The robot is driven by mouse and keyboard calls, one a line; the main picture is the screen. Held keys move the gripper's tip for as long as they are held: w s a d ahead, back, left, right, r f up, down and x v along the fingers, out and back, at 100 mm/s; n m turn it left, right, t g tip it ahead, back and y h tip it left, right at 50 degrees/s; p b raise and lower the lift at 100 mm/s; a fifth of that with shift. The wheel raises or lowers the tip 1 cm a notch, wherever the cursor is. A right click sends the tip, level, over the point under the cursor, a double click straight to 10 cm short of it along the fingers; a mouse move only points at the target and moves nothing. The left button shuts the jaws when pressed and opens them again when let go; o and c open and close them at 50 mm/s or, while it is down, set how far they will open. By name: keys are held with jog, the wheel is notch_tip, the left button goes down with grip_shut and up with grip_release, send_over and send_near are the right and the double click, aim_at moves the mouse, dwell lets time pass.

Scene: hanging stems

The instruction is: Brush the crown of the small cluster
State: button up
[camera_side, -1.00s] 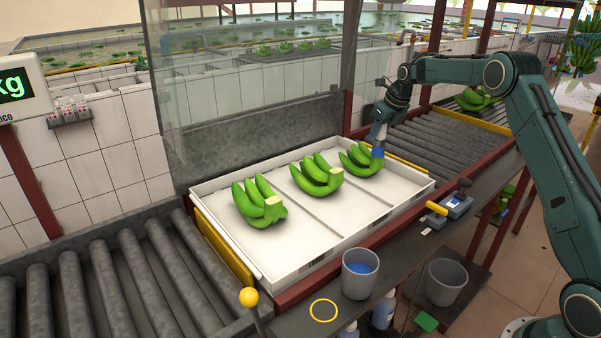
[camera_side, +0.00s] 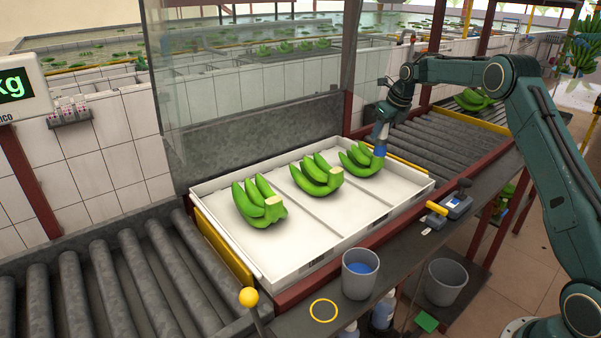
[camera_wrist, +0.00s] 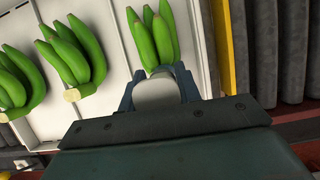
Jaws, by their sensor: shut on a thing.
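The right-hand green banana cluster (camera_side: 360,160) lies in the white tray and looks the smallest of the three. In the wrist view this cluster (camera_wrist: 155,35) points away from me, its crown end at my gripper. My gripper (camera_side: 381,138) is low over that crown. In the wrist view my gripper (camera_wrist: 157,90) is shut on a pale, rounded brush (camera_wrist: 156,94), with a dark blue finger on each side. The brush's blue part (camera_side: 380,151) is at the crown in the side view. It hides most of the crown, and I cannot tell if it touches.
The middle cluster (camera_side: 318,176) and left cluster (camera_side: 259,203) lie in other compartments of the white tray (camera_side: 275,277). A grey bucket with blue contents (camera_side: 360,284) and a yellow-handled tool (camera_side: 437,208) stand in front. Rollers (camera_side: 130,275) flank the tray.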

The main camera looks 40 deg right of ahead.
jog(key=shift+d, duration=0.3)
jog(key=shift+a, duration=0.2)
jog(key=shift+a+f, duration=0.1)
jog(key=shift+a, duration=0.85)
jog(key=shift+d, duration=0.15)
jog(key=shift+d, duration=0.95)
jog(key=shift+a, duration=0.15)
